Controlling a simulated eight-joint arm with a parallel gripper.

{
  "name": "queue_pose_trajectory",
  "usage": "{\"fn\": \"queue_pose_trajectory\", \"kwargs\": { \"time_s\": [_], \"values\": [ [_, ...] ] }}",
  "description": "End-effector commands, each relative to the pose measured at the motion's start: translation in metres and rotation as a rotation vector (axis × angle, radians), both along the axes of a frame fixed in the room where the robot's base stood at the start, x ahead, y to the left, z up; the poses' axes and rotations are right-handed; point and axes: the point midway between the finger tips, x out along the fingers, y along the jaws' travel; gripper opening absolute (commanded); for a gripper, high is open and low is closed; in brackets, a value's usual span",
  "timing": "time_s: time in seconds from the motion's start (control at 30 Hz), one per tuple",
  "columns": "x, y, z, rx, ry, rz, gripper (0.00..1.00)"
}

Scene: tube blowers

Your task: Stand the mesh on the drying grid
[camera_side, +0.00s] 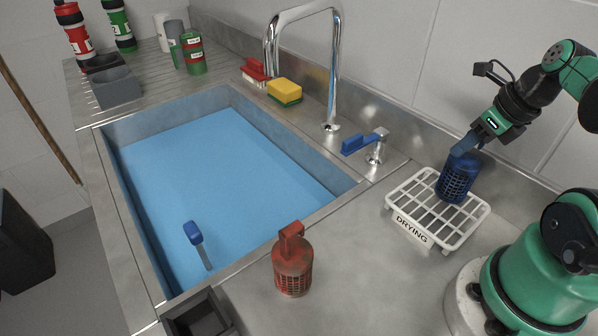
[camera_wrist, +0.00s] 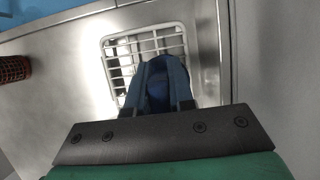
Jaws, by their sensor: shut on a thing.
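A blue mesh (camera_side: 457,180), a cylinder with a perforated lower part and a solid top, is upright at the white drying grid (camera_side: 407,225). Its bottom is at the bars, in the back half of the grid; I cannot tell whether it touches them. My gripper (camera_side: 467,146) is shut on the top of the mesh from above. In the wrist view, the blue mesh (camera_wrist: 159,92) shows between my fingers (camera_wrist: 160,75), with the white grid (camera_wrist: 112,62) behind it. The lower part of the mesh is hidden there.
A red mesh-sided item (camera_side: 292,268) stands on the counter left of the grid. A blue-handled tool (camera_side: 195,236) lies in the sink with blue water (camera_side: 215,160). A yellow-green sponge (camera_side: 284,91) lies by the sink.

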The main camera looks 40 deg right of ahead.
Motion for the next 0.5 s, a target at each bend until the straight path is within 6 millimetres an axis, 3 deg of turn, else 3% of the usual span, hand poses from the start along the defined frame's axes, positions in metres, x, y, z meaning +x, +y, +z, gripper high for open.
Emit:
{"fn": "queue_pose_trajectory", "kwargs": {
  "time_s": [0.13,0.17,0.23,0.5],
  "values": [
    [0.0002,-0.0002,-0.0035,0.000,0.000,0.000,0.00],
    [0.0002,-0.0002,-0.0031,0.000,0.000,0.000,0.26],
    [0.0002,-0.0002,-0.0030,0.000,0.000,0.000,0.46],
    [0.0001,-0.0001,-0.0029,0.000,0.000,0.000,0.49]
  ]
}}
